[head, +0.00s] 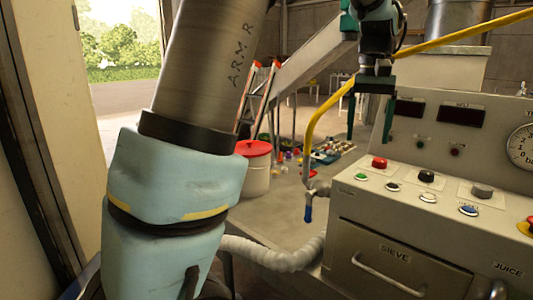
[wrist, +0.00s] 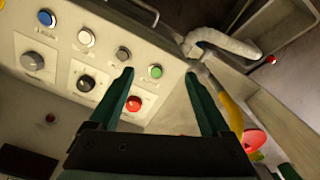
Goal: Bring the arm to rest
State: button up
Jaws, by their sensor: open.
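My gripper (head: 370,130) hangs in the upper right of the head view, with its green fingers pointing down beside the left end of the control panel (head: 405,160). In the wrist view my gripper (wrist: 160,73) has its two fingers spread apart, with nothing between them. The red button (wrist: 133,103) and the green button (wrist: 155,71) show near the left finger in the wrist view. My arm crosses the left half of the head view, with its pale blue joint low in front. I cannot tell how far the fingertips are from the panel.
A yellow hose (head: 325,113) runs behind my gripper. A red-lidded bucket (head: 256,172) and ladder stand behind my arm. A doorway opens at left.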

jog(key=a+f+n+t, duration=0.1)
jog(key=a+f, duration=0.6)
jog(key=a, duration=0.4)
jog(key=a+f+n, duration=0.1)
jog(key=a+f, duration=0.6)
jog(key=a, duration=0.4)
jog(key=s+a+f, duration=0.4)
jog(key=s+a, duration=0.3)
jog(key=shift+f+n+t, duration=0.3)
jog(key=shift+n, duration=0.1)
jog(key=shift+c, duration=0.3)
